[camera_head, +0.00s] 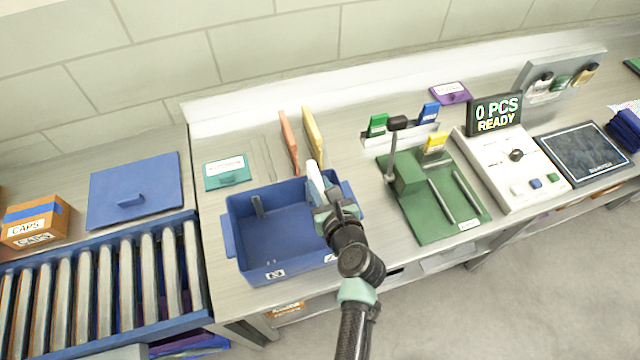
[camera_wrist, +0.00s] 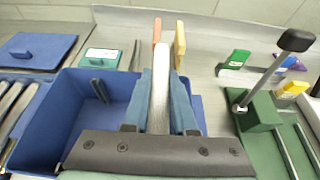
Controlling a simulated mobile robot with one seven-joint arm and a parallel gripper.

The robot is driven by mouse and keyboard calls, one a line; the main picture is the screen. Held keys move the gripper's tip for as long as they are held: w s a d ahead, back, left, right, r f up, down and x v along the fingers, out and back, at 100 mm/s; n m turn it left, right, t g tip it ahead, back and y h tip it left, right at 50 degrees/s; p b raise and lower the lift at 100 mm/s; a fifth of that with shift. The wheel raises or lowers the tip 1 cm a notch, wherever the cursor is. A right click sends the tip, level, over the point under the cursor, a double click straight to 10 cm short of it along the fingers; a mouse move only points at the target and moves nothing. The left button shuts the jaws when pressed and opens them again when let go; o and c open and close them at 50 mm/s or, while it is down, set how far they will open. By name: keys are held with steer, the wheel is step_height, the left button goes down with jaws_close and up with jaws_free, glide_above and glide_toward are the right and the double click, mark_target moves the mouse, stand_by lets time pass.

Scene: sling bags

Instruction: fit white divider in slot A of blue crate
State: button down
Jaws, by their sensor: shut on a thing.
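The blue crate (camera_head: 262,268) stands on the bench, with a label reading N and a partly hidden label on its front wall, probably A. A grey slot rail (camera_head: 257,205) shows on its inner back wall at left, also in the wrist view (camera_wrist: 99,90). My gripper (camera_head: 323,192) is shut on the white divider (camera_head: 314,176), over the crate's right part. In the wrist view the divider (camera_wrist: 160,85) stands upright between the two fingers, its edge toward the camera. The divider's lower end and the right-hand slot are hidden by my gripper, so I cannot tell whether it touches the slot.
An orange divider (camera_head: 289,142) and a yellow divider (camera_head: 313,136) stand just behind the crate. A green fixture with a tall black-knobbed lever (camera_head: 392,150) stands close on the right. A teal labelled plate (camera_head: 227,172) lies behind left. A blue lid (camera_head: 133,190) lies farther left.

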steer(key=shift+f+b, duration=3.65)
steer(key=shift+f, duration=0.9)
steer(key=c, duration=0.7)
jaws_free()
steer(key=shift+s+f, duration=0.1)
steer(key=shift+s, duration=0.05)
steer(key=shift+o, duration=0.3)
steer(key=shift+f, duration=0.15)
steer(key=shift+s, duration=0.1)
steer(key=shift+s+d+r, duration=0.2)
steer(key=shift+s, duration=0.35)
steer(key=r+v, duration=0.1)
steer(key=v, duration=1)
steer(key=shift+s+r, duration=0.1)
